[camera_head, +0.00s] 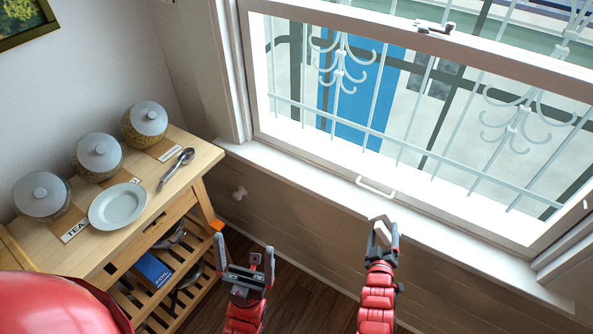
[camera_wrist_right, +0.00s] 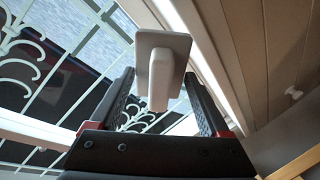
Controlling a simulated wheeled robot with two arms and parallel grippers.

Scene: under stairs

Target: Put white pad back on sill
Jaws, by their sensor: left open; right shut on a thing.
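My right gripper (camera_head: 383,228) is in front of the window sill (camera_head: 300,180), just below the sill's front edge in the head view. It is shut on a pale thing, which I take to be the white pad. In the right wrist view the white pad (camera_wrist_right: 163,58) shows as a flat squarish plate with a narrower block on it, between the two fingers (camera_wrist_right: 160,105). In the head view the pad is mostly hidden by the fingers. My left gripper (camera_head: 246,258) is open and empty, above the floor between the cart and the window wall.
A wooden cart (camera_head: 185,185) with lidded jars (camera_head: 98,155), a white plate (camera_head: 118,205) and a spoon (camera_head: 176,168) stands at the left. A white handle (camera_head: 375,188) is on the window's lower frame. The visible sill top is clear.

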